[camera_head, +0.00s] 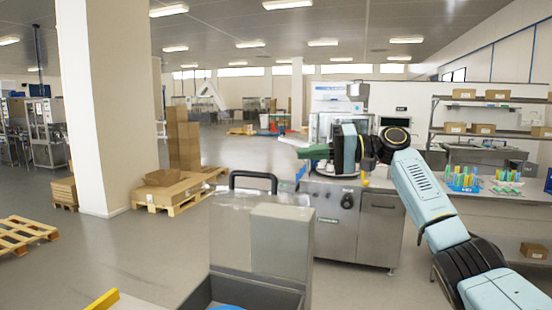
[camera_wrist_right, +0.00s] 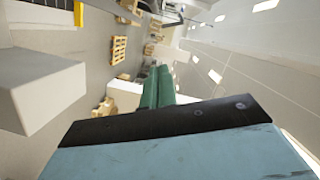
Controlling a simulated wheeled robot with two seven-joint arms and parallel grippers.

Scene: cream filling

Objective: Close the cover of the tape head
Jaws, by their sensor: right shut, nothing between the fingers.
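A steel panel with a black handle (camera_head: 253,182) stands upright at the lower middle of the head view, in front of me. It looks like a raised cover, but I cannot tell for sure that it is the tape head's cover. A plain grey box (camera_head: 282,240) is at its right side and also shows at the left of the wrist view (camera_wrist_right: 40,85). My right gripper (camera_head: 308,152) is beyond and above the handle, to its right, apart from it. Its green fingers lie together in the right wrist view (camera_wrist_right: 158,85), shut and empty. My left gripper is out of view.
A dark open bin (camera_head: 262,294) sits below the panel. A steel cabinet (camera_head: 345,222) stands behind, right of the panel. A shelf of boxes (camera_head: 485,95) is at right. Cardboard boxes on pallets (camera_head: 180,195) are at left. Floor at left is partly free.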

